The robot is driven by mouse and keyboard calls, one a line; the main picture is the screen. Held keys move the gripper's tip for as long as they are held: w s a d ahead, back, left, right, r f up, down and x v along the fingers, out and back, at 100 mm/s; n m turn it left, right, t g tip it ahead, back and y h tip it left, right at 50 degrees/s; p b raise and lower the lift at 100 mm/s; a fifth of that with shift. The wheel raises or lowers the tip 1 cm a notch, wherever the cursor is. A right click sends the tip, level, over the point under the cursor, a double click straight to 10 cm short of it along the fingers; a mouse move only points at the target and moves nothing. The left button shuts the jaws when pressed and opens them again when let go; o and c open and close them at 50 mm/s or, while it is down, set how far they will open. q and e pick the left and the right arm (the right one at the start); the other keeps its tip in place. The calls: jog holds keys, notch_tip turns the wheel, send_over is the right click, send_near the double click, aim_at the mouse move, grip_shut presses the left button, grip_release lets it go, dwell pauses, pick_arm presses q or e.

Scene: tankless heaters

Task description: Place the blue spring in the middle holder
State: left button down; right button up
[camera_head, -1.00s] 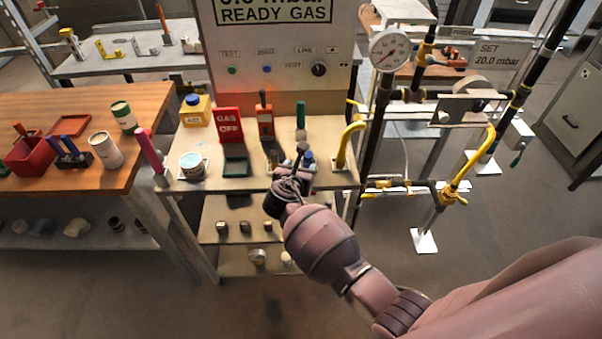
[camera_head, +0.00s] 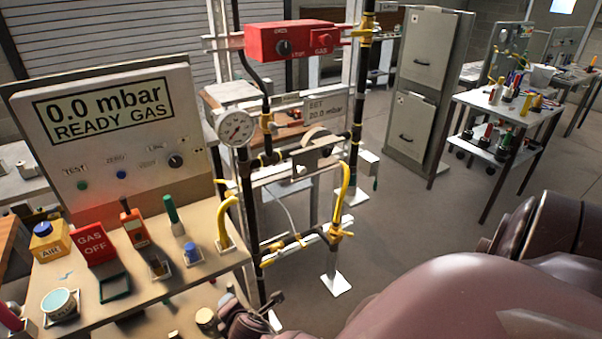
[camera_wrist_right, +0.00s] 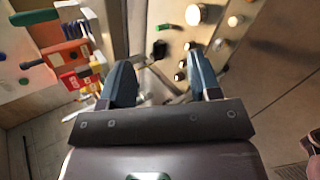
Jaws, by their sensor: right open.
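A small blue cylindrical piece (camera_head: 191,250), which looks like the blue spring, stands on a small white-edged plate on the bench top in the head view. Its coils are too small to make out. A small dark holder (camera_head: 160,269) is just left of it; I cannot tell if this is the middle holder. My right gripper (camera_wrist_right: 162,78) is open, with nothing visible between its fingers, and is turned towards a lower shelf. My left gripper is out of view.
The bench (camera_head: 150,290) holds a red gas sign (camera_head: 93,243), an orange meter (camera_head: 134,225), a green-handled tool (camera_head: 172,212) and a yellow bent pipe (camera_head: 227,222). Gas piping (camera_head: 262,160) stands to the right. Several small fittings (camera_wrist_right: 193,45) sit on the lower shelf.

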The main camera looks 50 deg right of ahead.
jog(key=s+d+m+y, duration=0.1)
jog(key=s+d+m, duration=0.1)
jog(key=s+m, duration=0.6)
jog(key=s+d+r+m+t+y, duration=0.1)
jog(key=s+d+m+y, duration=0.1)
jog(key=s+m, duration=0.7)
jog(key=shift+s+d, duration=0.5)
jog(key=shift+s, duration=0.3)
jog(key=shift+r, duration=0.1)
jog(key=w+f+b, duration=0.1)
jog(key=b, duration=0.2)
jog(key=shift+a+f+t, duration=0.1)
jog(key=shift+f+t, duration=0.2)
jog(key=shift+f, duration=0.05)
